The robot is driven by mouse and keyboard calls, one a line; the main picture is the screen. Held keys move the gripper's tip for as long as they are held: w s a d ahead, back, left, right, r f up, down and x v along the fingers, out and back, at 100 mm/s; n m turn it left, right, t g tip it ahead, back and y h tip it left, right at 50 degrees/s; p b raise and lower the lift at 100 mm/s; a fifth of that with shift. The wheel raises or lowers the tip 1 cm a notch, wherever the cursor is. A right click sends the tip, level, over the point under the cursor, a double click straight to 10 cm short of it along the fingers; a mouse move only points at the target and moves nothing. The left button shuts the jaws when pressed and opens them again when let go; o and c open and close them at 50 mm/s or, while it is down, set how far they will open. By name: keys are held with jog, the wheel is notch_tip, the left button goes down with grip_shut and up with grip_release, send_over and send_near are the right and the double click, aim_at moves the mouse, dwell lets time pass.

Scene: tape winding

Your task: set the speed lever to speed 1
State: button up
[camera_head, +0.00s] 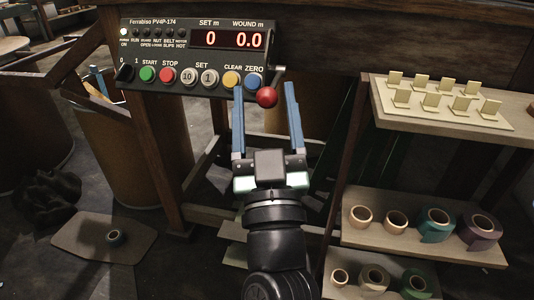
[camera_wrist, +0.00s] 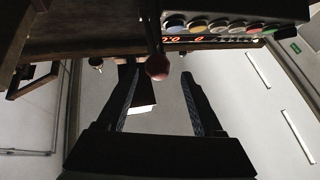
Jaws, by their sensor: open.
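The speed lever ends in a red ball knob (camera_head: 267,97), just below the right end of the black control panel (camera_head: 189,60). In the wrist view the red knob (camera_wrist: 158,68) hangs on a dark rod. My gripper (camera_head: 264,87) is open, its two blue fingers pointing toward the panel. In both views the knob appears between the fingertips; in the wrist view the fingers (camera_wrist: 160,72) stand clear of it on each side. I cannot tell how deep the knob sits between them. No speed marks for the lever are readable.
The panel has a row of coloured buttons (camera_head: 201,78) just left of the fingers, and a display (camera_head: 229,39) showing 0 and 0.0. A shelf (camera_head: 455,106) stands at right, with pale holders on top and tape rolls (camera_head: 436,225) below. A wooden post (camera_head: 159,150) stands left of my arm.

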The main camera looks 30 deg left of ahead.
jog(key=b+v, duration=0.3)
jog(key=v, duration=0.6)
jog(key=shift+a, duration=0.1)
